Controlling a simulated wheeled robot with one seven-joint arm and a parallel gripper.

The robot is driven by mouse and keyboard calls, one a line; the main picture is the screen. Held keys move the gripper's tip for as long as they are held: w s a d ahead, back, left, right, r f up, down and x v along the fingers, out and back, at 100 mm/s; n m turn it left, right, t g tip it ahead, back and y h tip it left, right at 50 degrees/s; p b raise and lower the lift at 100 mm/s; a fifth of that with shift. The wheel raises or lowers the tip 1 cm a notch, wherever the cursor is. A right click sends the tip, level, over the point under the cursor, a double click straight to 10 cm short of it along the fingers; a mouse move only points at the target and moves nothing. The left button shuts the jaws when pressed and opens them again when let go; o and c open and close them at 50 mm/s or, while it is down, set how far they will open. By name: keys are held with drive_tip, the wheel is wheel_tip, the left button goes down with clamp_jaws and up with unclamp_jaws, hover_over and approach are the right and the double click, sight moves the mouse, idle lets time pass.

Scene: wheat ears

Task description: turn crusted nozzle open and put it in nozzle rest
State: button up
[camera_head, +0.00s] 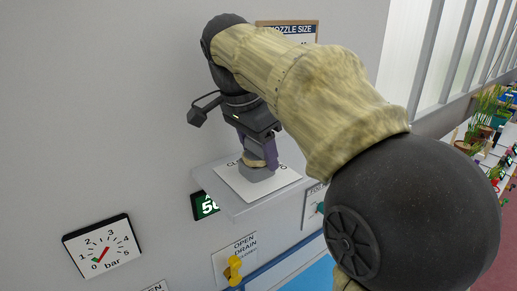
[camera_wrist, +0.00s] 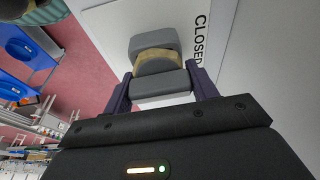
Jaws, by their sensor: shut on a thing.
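The crusted nozzle (camera_wrist: 156,66) is a grey block-like piece with a tan crusted band, seen in the wrist view between my fingers. In the head view the nozzle (camera_head: 258,172) stands on a white plate (camera_head: 285,179) on a wall shelf. My gripper (camera_wrist: 160,88) has its purple fingers on both sides of the grey part and is shut on it. In the head view my gripper (camera_head: 258,150) points down from above. The word CLOSED shows on the plate beside the nozzle in the wrist view. I cannot pick out the nozzle rest.
A pressure gauge (camera_head: 102,246) hangs on the wall at lower left, with its needle near the low end. A green display (camera_head: 206,205) sits by the shelf (camera_head: 232,204). A yellow drain valve (camera_head: 234,268) is below. A nozzle size sign (camera_head: 300,30) is partly behind my arm.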

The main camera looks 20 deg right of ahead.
drive_tip(key=shift+n+t, duration=0.3)
drive_tip(key=shift+n, duration=0.5)
drive_tip(key=shift+c, duration=0.4)
drive_tip(key=shift+s+a+n, duration=0.15)
drive_tip(key=shift+a+n, duration=0.05)
drive_tip(key=shift+n, duration=0.8)
clamp_jaws()
drive_tip(key=shift+a+n+t, duration=0.1)
drive_tip(key=shift+n+t, duration=0.2)
drive_tip(key=shift+n, duration=0.1)
drive_tip(key=shift+w+d+n+y, duration=0.25)
drive_tip(key=shift+n+y, duration=0.15)
drive_tip(key=shift+n, duration=0.8)
drive_tip(key=shift+a, duration=0.1)
